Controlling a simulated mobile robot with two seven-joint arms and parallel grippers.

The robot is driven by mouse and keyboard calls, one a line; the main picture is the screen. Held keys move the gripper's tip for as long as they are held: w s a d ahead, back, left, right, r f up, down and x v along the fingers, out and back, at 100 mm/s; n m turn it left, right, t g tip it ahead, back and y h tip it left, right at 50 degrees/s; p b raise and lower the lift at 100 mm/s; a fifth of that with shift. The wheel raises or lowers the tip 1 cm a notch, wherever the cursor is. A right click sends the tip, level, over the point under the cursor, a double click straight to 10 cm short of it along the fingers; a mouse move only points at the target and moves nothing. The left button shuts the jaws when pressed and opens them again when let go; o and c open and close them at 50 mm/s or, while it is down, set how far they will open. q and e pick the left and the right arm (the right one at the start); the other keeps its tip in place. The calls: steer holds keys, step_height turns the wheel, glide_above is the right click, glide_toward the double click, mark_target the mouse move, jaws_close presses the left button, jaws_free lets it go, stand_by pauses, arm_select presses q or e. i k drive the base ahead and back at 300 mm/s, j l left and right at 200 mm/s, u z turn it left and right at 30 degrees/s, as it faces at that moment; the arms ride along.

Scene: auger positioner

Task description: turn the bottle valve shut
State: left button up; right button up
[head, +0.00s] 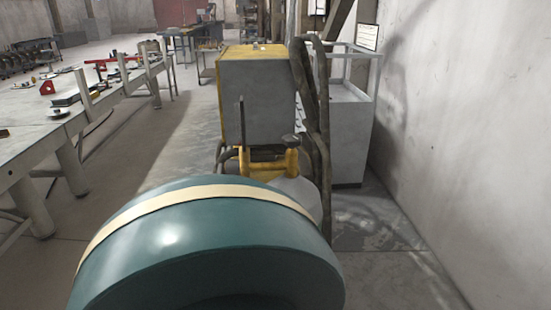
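A yellow brass-coloured valve fitting (270,163) shows in the middle of the head view, in front of a grey box. A small dark knob (290,140) sits at its upper right; I cannot tell how far it is turned. A pale grey rounded surface (305,192) shows below the fitting, perhaps the bottle's shoulder. A large teal rounded shape with a cream band (205,240) fills the lower foreground and hides what is below; I cannot tell what it is. Neither of my grippers is in view.
A grey box with yellow edges (258,100) stands behind the valve. Thick dark hoses or bars (318,120) rise at its right. A pale cabinet (348,130) stands by the right wall. A long workbench (25,135) runs along the left, with clear floor between.

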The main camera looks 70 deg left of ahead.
mark_target(292, 140)
steer(key=u, duration=2.2)
